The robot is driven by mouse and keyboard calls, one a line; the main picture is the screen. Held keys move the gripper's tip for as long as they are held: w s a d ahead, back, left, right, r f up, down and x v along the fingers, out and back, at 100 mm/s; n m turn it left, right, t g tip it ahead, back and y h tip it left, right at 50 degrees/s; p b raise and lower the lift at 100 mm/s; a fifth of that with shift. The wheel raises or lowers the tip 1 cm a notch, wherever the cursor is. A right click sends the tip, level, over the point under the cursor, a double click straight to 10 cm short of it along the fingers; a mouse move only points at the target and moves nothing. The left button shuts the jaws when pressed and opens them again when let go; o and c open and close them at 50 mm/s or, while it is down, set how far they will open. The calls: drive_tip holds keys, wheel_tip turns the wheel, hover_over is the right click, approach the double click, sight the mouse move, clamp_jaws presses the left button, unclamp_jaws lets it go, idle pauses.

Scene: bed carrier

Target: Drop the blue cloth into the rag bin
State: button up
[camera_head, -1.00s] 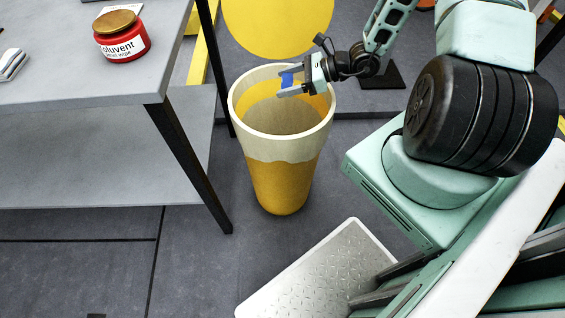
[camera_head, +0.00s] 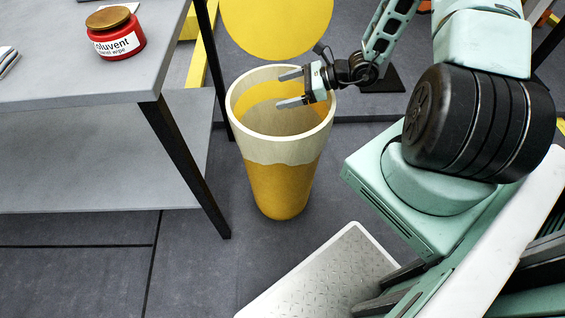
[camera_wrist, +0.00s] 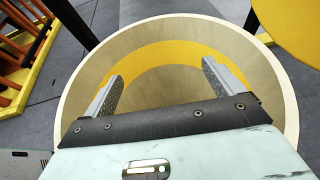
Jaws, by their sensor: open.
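The rag bin (camera_head: 285,180) is a tall round bin with a cream rim and a yellow lower body, standing on the floor beside the table. My gripper (camera_head: 287,89) is over the bin's mouth, with its two fingers apart and nothing between them. In the wrist view the open fingers (camera_wrist: 162,80) point into the bin, and the bin's pale rim (camera_wrist: 185,24) curves around them. The blue cloth shows in neither view now. The bottom of the bin is hidden in the head view by its front wall and in the wrist view by my gripper.
A grey table (camera_head: 100,82) with a dark leg stands left of the bin, with a red tub with a wooden lid (camera_head: 115,32) on it. A yellow disc (camera_head: 277,25) is behind the bin.

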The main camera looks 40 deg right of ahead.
drive_tip(key=p+v, duration=0.1)
drive_tip(key=v, duration=1.6)
drive_tip(key=shift+p, duration=0.35)
